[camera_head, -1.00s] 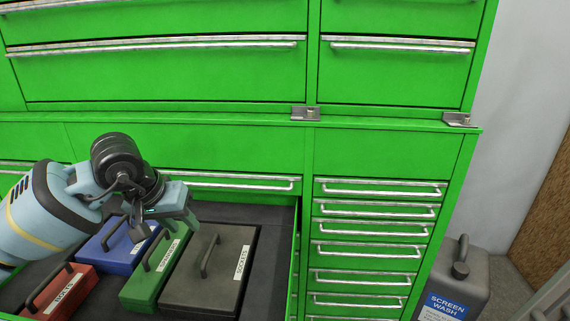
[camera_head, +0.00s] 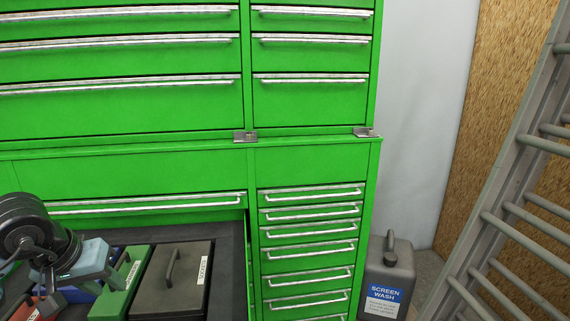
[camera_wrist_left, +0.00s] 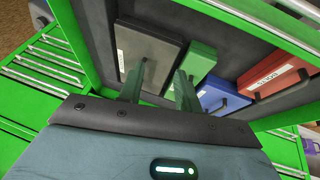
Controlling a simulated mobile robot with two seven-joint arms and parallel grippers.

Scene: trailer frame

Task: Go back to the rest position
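My left gripper (camera_head: 112,276) is at the lower left of the head view, above the open drawer. In the left wrist view its two fingers (camera_wrist_left: 158,88) stand apart with nothing between them. In the drawer lie a dark grey case (camera_head: 172,290), a green case (camera_head: 122,290), a blue case (camera_wrist_left: 222,92) and a red case labelled BOLTS (camera_wrist_left: 273,80). The gripper looks to be above the cases and apart from them. The blue and red cases are mostly hidden behind my left arm in the head view. My right gripper is not in view.
The open drawer (camera_head: 226,250) juts out of a green cabinet (camera_head: 200,170) with several shut drawers. A grey SCREEN WASH canister (camera_head: 390,275) stands on the floor right of the cabinet. A metal ladder (camera_head: 500,190) leans at the right by a chipboard wall (camera_head: 500,80).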

